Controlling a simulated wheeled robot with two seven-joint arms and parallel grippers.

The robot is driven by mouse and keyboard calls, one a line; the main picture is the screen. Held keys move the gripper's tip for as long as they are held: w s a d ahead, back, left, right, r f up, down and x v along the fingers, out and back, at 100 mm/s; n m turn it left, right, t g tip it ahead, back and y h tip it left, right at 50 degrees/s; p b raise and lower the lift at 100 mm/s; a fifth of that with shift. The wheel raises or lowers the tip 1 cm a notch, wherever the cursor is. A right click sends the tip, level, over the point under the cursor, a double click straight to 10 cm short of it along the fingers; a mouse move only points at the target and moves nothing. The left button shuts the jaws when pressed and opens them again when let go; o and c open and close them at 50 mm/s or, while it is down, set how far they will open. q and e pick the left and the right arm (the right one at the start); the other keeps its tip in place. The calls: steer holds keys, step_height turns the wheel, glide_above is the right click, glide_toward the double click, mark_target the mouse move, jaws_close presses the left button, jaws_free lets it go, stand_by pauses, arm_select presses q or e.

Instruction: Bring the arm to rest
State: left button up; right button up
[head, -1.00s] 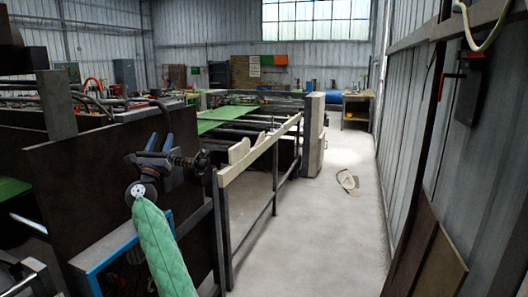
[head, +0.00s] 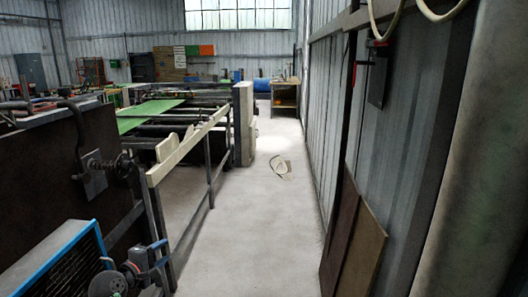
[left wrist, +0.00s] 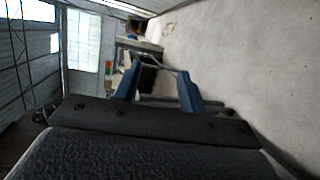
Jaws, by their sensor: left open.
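My left gripper (head: 158,251) is low at the left of the head view, beside the railing, with dark joints and blue fingers. In the left wrist view, its two blue fingers (left wrist: 158,76) stand apart with nothing between them. Past them the wrist view shows the floor and the wall. Most of my left arm is out of the head view. My right gripper is in neither view.
A cream-topped railing (head: 187,147) and a dark panel (head: 50,165) stand close on the left. A blue-framed unit (head: 62,262) is at the lower left. Boards (head: 352,235) lean on the right wall. The aisle floor (head: 245,235) is mostly clear, with a pale object (head: 280,167) farther along.

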arm_select(q)
steer(key=s+d+f+m+g+y, duration=0.1)
steer(key=s+d+f+m+g, duration=0.3)
steer(key=s+f, duration=0.5)
steer(key=s+d+f+m+g, duration=0.3)
steer(key=s+d+f+m, duration=0.2)
steer(key=s+d+f, duration=0.4)
steer(key=s+d+f+m+g+y, duration=0.1)
steer(key=s+f+m, duration=0.1)
steer(key=s, duration=0.6)
steer(key=s+d+f+m+g, duration=0.1)
steer(key=s+f+m+g, duration=0.1)
steer(key=s, duration=0.7)
steer(key=s+d+f+m+g+y+p, duration=0.1)
steer(key=s+m, duration=0.3)
steer(key=s, duration=0.4)
steer(key=shift+s+d+f+g+y, duration=0.25)
steer(key=shift+d+f+g+y, duration=0.05)
steer(key=shift+d+f+g, duration=0.35)
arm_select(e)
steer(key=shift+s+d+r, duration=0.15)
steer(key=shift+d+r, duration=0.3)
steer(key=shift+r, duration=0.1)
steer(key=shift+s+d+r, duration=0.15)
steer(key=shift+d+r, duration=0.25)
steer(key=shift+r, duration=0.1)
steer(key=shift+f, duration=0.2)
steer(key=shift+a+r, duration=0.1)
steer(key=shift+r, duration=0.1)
